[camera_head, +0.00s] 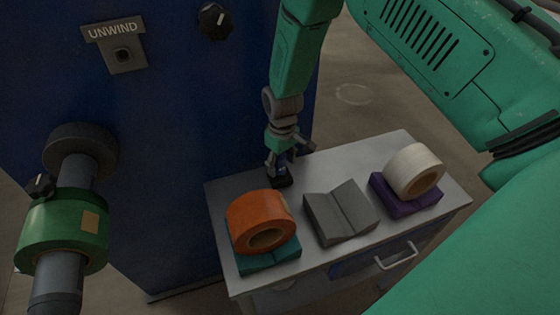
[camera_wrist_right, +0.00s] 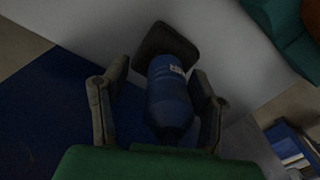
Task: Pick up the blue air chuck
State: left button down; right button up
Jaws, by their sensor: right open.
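The blue air chuck (camera_wrist_right: 170,98) stands between the two fingers of my right gripper (camera_wrist_right: 161,72) in the right wrist view. A dark square block (camera_wrist_right: 165,45) is at its far end. In the head view my right gripper (camera_head: 285,160) points down over the back left part of the grey cart top (camera_head: 235,190). The chuck is small and mostly hidden there by the fingers. The right fingers are open, one on each side of the chuck, with a visible gap at least on the left. My left gripper is not in view.
On the cart, an orange roll (camera_head: 258,212) sits on a teal cradle (camera_head: 268,256). A grey cradle (camera_head: 340,212) is empty. A white roll (camera_head: 413,168) sits on a purple cradle (camera_head: 405,203). The blue unwind machine (camera_head: 170,120) stands left, with a green roll (camera_head: 62,225) on its shaft.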

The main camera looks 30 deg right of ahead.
grip_shut()
jog(key=shift+w+a+r, duration=0.1)
jog(key=shift+a, duration=0.5)
jog(key=shift+d+r, duration=0.3)
jog(key=shift+r, duration=0.05)
jog(key=r, duration=0.9)
jog(key=shift+a+r+b, duration=0.2)
jog(key=shift+a+b, duration=0.05)
jog(key=shift+b, duration=0.05)
jog(key=shift+d, duration=0.35)
